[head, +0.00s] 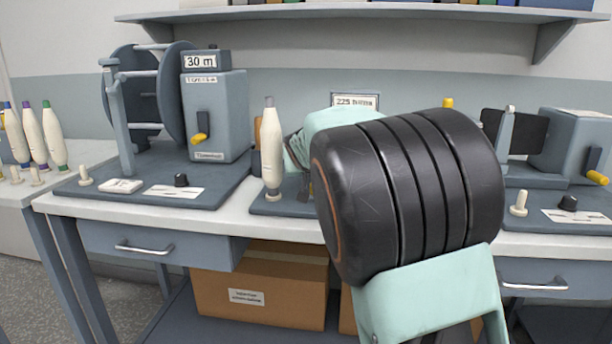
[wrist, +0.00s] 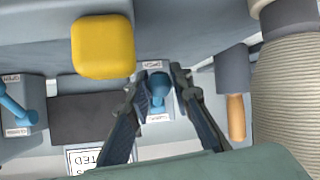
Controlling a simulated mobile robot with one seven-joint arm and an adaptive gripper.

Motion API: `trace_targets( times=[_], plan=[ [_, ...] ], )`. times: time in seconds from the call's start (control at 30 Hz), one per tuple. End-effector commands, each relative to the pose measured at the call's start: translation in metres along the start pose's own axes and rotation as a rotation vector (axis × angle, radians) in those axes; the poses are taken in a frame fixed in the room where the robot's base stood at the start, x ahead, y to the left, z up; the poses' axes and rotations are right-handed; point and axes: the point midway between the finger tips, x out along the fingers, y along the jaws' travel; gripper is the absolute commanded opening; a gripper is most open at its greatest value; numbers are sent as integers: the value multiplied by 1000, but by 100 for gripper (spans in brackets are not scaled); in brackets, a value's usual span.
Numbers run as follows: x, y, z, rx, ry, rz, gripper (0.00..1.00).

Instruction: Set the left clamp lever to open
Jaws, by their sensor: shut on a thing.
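The left clamp lever (wrist: 158,84) is blue and sits between two small white label plates whose print is too small to read surely. It is in the middle of the wrist view, where the picture looks upside down. My gripper (wrist: 160,80) is shut on it, one dark finger on each side. The fingers hide part of the lever, so its exact angle is hard to tell. Another blue lever (wrist: 14,108) on a similar plate shows at the left edge of the wrist view. In the head view my arm hides both levers.
A yellow knob (wrist: 103,45) hangs close to my fingers. A wooden-handled tool (wrist: 236,117) and a cream thread cone (wrist: 288,105) stand to the right in the wrist view. In the head view, a winder marked 30 m (head: 215,115) stands left; another machine (head: 570,145) stands right.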

Motion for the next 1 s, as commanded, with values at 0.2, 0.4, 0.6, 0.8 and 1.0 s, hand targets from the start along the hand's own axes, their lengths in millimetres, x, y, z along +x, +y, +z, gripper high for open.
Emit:
trace_targets(
  times=[0.2,0.4,0.6,0.8,1.0],
  plan=[
    [0,0,-1,0,5,1,0],
    [0,0,-1,0,5,1,0],
    [0,0,0,0,4,1,37],
    [0,0,0,-1,4,1,38],
    [-6,-1,-1,-2,5,-1,38]
  ],
)
